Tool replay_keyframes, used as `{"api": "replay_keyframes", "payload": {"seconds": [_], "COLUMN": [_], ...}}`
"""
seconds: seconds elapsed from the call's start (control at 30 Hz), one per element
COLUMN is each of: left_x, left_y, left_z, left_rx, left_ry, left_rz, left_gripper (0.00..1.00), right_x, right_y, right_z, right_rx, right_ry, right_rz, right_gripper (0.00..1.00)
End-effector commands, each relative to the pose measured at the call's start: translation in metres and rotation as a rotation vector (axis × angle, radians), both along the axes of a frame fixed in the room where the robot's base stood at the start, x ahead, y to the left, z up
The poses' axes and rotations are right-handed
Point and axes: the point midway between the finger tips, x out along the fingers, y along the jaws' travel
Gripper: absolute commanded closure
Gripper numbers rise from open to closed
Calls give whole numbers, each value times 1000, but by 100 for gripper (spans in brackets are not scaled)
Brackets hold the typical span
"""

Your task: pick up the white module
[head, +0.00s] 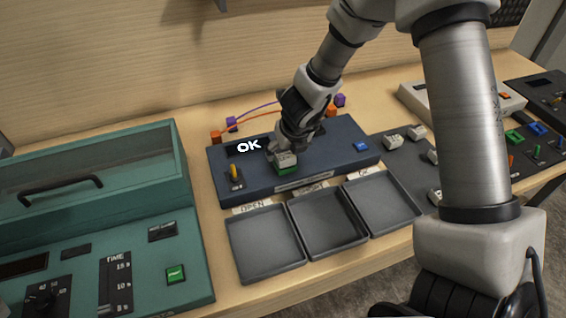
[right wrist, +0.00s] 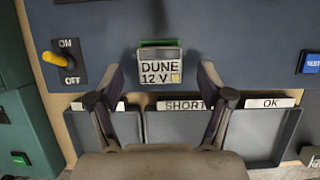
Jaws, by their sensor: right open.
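The white module (head: 286,159) sits on a green socket (head: 288,170) on the dark blue console (head: 350,140). In the right wrist view the module (right wrist: 160,68) shows its label "DUNE 12 V", with the green socket edge behind it. My right gripper (right wrist: 160,72) is open, with one finger on each side of the module and gaps between. In the head view the right gripper (head: 284,150) is just above and behind the module and partly hides it. My left gripper is not in view.
Grey trays (head: 265,243) lie in front, with labels including "SHORT" and "OK". A teal machine (head: 110,230) is at left. Other white modules (head: 394,142) lie at right.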

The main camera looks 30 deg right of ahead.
Motion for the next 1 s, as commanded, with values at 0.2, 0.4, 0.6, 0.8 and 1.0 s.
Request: {"api": "replay_keyframes", "payload": {"seconds": [0.2,0.4,0.6,0.8,1.0], "left_x": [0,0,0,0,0], "left_y": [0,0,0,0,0], "left_z": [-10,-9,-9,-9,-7], "left_rx": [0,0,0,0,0], "left_ry": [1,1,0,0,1], "left_rz": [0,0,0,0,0], "left_gripper": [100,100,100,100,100], "right_x": [14,15,15,15,15], "right_y": [-2,-2,-2,-2,-2], "right_z": [-34,-34,-34,-34,-31], "right_rx": [0,0,0,0,0], "right_ry": [1,0,0,1,1], "right_rz": [0,1,1,1,1], "right_gripper": [21,21,85,86,86]}}
